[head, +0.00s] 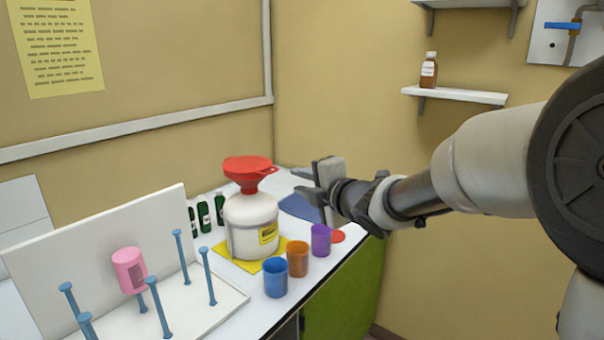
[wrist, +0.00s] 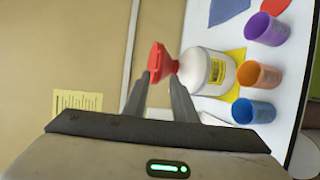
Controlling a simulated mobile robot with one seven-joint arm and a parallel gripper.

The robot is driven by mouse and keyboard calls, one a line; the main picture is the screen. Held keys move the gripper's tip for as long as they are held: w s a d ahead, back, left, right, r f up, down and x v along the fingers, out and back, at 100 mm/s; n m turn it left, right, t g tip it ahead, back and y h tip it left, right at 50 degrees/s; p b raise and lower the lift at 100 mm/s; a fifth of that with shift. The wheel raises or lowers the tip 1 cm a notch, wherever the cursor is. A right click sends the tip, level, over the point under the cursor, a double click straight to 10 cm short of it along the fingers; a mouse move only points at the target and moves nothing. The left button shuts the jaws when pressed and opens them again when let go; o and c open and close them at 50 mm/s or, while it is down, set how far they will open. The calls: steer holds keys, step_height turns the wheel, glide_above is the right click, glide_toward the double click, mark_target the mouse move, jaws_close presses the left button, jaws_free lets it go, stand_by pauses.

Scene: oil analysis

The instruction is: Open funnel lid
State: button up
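The red funnel (head: 246,183) stands upright on top of a white jug (head: 251,226) with a yellow label. Its flat round red lid (head: 247,165) appears to lie shut across the top, with a small tab on the right side. My gripper (head: 303,183) is to the right of the funnel, at about its height, apart from it. In the wrist view the funnel (wrist: 158,62) and jug (wrist: 208,72) appear sideways, beyond the two fingertips (wrist: 160,80). The fingers are apart with nothing held between them.
Blue (head: 275,278), orange (head: 298,258) and purple (head: 320,240) cups stand before the jug. A yellow mat (head: 228,258) lies under it. Green bottles (head: 204,216) stand behind. A drying rack (head: 215,300) with blue pegs and a pink cup (head: 128,270) is at left.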

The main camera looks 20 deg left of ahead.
mark_target(273, 171)
steer(key=p+x, duration=0.1)
steer(key=x, duration=1.5)
steer(key=shift+w+a, duration=0.15)
steer(key=shift+a, duration=0.05)
jaws_close()
steer(key=shift+d+f, duration=0.1)
